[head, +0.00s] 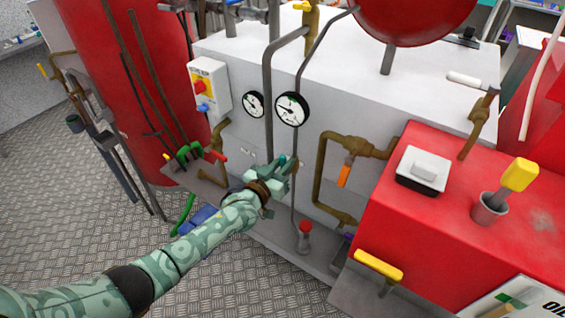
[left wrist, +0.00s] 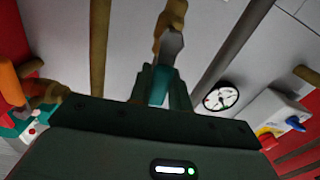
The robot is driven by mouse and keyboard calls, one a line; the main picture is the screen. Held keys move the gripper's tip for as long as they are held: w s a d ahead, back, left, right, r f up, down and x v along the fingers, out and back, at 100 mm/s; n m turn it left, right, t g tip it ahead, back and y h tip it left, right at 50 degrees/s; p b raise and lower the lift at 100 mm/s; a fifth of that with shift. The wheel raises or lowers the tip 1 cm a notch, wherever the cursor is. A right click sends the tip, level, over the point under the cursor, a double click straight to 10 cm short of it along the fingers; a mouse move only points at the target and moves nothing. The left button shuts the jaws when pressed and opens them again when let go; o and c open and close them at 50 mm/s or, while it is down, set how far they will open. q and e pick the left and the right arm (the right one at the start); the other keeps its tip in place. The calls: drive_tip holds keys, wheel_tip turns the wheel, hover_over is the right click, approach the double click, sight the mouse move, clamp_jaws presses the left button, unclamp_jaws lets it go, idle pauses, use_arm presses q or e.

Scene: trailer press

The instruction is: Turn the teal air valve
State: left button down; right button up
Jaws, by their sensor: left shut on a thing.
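My left gripper (head: 281,170) is at the front of the white machine, just below the round gauges. In the left wrist view my gripper (left wrist: 161,86) is shut on the teal valve handle (left wrist: 160,84), which shows between its two fingers. A grey stem and a brown fitting (left wrist: 173,14) show just beyond the fingertips. In the head view my fingers mostly hide the valve. I cannot tell the exact angle of the handle. My right gripper is not in view.
Two gauges (head: 292,108) sit above the gripper. Brown piping with an orange handle (head: 344,176) is to its right, and a red handle (head: 219,157) to its left. A red cabinet (head: 450,220) stands front right. The metal floor at the lower left is mostly clear.

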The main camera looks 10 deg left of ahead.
use_arm(q)
drive_tip(key=shift+f, duration=0.15)
drive_tip(key=c, duration=1.3)
unclamp_jaws()
drive_tip(key=shift+s, duration=0.1)
drive_tip(key=shift+s+a, duration=0.15)
drive_tip(key=shift+s, duration=0.15)
drive_tip(key=p+v, duration=0.3)
drive_tip(key=v, duration=1.2)
drive_tip(key=shift+s, duration=0.25)
drive_tip(key=shift+a, duration=0.1)
